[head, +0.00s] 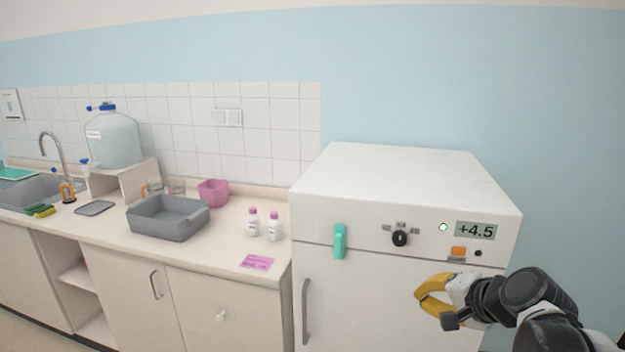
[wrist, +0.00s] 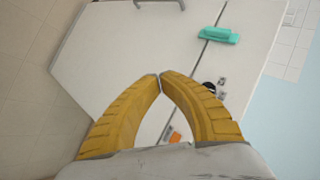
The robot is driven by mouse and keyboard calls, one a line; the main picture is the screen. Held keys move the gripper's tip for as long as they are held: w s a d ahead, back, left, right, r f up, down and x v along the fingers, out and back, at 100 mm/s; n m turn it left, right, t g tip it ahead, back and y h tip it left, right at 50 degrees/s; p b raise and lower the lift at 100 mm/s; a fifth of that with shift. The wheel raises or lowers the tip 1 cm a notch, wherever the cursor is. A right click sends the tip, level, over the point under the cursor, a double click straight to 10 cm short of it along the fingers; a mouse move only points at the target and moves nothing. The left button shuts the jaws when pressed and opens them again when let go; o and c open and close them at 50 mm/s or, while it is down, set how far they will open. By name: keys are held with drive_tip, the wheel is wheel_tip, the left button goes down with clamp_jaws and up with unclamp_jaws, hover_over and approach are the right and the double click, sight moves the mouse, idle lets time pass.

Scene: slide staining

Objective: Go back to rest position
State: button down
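My gripper (head: 418,293) has yellow fingers and hangs in front of the white fridge (head: 400,180), at the lower right of the head view. In the wrist view my gripper (wrist: 160,76) has its fingertips together with nothing between them. The fridge's front fills much of the wrist view, tilted. Its door is shut, and the gap between fingertips and front cannot be told exactly.
The fridge has a teal clip-like piece (head: 340,241), a black knob (head: 400,239) and a display (head: 475,231) reading +4.5.

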drive_tip(key=s+a+f+n+g+h, duration=0.1)
drive_tip(key=s+a+n, duration=0.1)
drive_tip(key=s+n, duration=0.3)
drive_tip(key=s+a+f+n+g+h, duration=0.1)
drive_tip(key=s+n, duration=0.4)
drive_tip(key=s, duration=0.7)
drive_tip(key=shift+s+a+n+g+h, duration=0.25)
drive_tip(key=shift+a+h, duration=0.45)
drive_tip(key=shift+a, duration=0.4)
